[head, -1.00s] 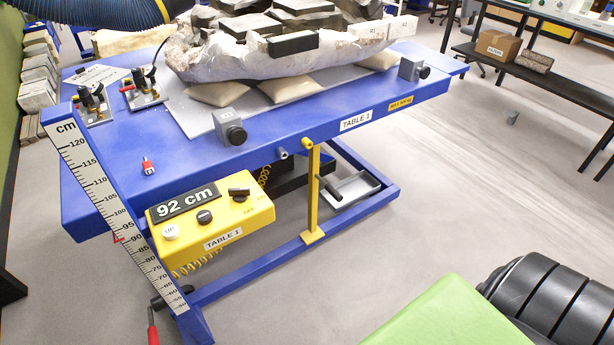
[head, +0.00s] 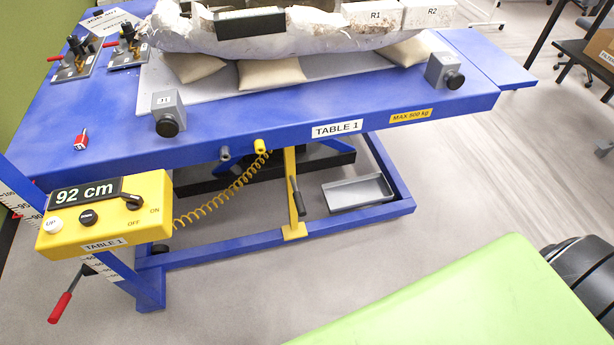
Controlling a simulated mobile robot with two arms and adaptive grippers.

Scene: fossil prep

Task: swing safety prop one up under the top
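A yellow prop (head: 291,190) stands nearly upright under the front edge of the blue table top (head: 190,150). Its yellow foot (head: 294,231) is at the blue lower rail (head: 240,243), and a dark handle (head: 297,197) is on its shaft. Its upper end is at the lower edge of the table's front; I cannot tell whether it touches the top. No number shows on it. A grey peg (head: 224,154) and a yellow peg (head: 260,147) stick out of the table's front. Neither of my grippers is in view.
A yellow control box (head: 105,225) reads 92 cm. A red-handled crank (head: 60,307) sticks out below it. A coiled yellow cable (head: 225,202) hangs left of the prop. A grey tray (head: 358,193) lies right of it.

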